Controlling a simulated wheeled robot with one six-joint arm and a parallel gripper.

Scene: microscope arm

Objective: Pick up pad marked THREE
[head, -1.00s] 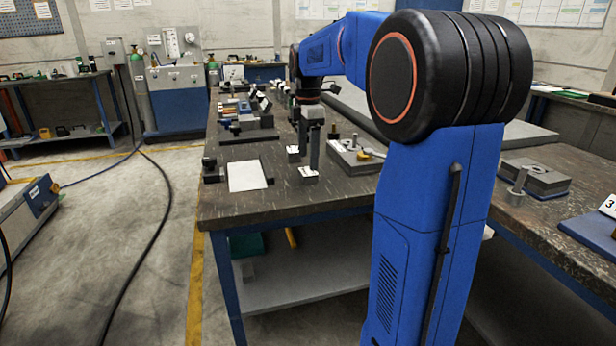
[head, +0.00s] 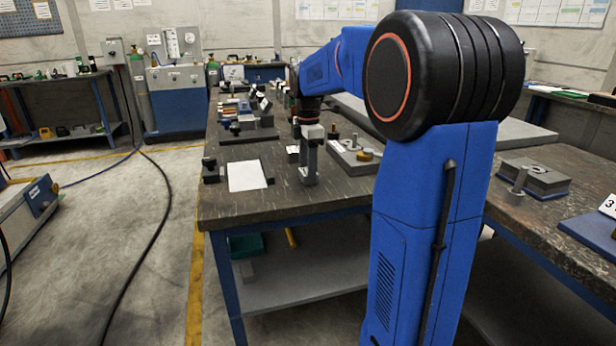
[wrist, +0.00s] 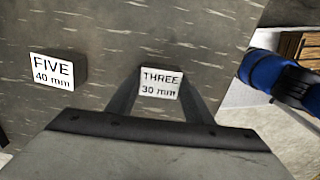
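The pad marked THREE (wrist: 160,83) is a small dark block with a white label reading "THREE 30 mm". It lies on the dark worktop in the wrist view. My gripper (wrist: 162,88) is down at the worktop, its spread fingers on either side of this pad. Whether they touch it I cannot tell. In the head view my gripper (head: 310,180) stands low over the table, and it hides most or all of the pad. The pad marked FIVE (wrist: 57,71), labelled 40 mm, lies to the left in the wrist view.
The worktop (head: 225,205) carries a white sheet (head: 247,175) left of my gripper. A grey plate with knobs (head: 355,157) stands close on the right. A blue object (wrist: 275,75) shows at the right in the wrist view. Several small fixtures crowd the back.

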